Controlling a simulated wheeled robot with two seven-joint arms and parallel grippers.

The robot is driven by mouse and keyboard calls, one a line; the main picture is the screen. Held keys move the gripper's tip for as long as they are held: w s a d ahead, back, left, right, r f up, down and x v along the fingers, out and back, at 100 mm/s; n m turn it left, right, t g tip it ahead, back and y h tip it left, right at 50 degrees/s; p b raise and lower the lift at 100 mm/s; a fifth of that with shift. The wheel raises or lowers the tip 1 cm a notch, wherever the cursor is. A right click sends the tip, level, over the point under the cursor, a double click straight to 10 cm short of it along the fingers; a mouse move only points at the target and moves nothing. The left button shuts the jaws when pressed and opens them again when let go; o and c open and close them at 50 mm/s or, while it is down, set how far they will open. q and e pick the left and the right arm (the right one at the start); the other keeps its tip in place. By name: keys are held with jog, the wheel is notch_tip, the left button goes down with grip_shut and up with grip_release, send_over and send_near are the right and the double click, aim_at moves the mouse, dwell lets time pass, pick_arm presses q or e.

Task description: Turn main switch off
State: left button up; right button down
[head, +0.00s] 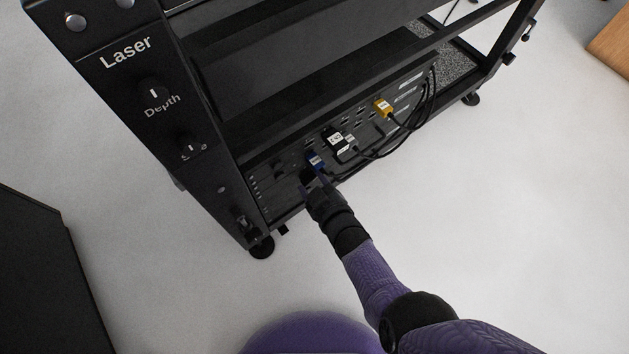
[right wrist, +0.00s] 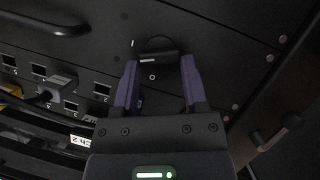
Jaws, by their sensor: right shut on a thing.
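The main switch is a black rotary knob (right wrist: 158,52) on a dark panel, with an "I" and an "O" marked beside it. Its handle lies roughly crosswise in the right wrist view, with a white line toward its left end. My right gripper (right wrist: 158,66) has its two purple fingers on either side of the knob and is shut on it. In the head view the right gripper (head: 308,186) reaches the low panel of the black cart (head: 215,160), and it hides the knob there. My left gripper is not in view.
Left of the knob are numbered ports (right wrist: 102,88), a grey plug (right wrist: 62,85) and black cables. A handle (right wrist: 282,130) is at the right wrist view's right.

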jog(key=shift+f+n+h, duration=0.1)
jog(key=shift+n+h, duration=0.2)
jog(key=shift+n, duration=0.3)
jog(key=shift+a+t, duration=0.1)
jog(key=shift+t, duration=0.3)
jog(key=shift+c, duration=0.6)
grip_release()
jog(key=shift+s, duration=0.1)
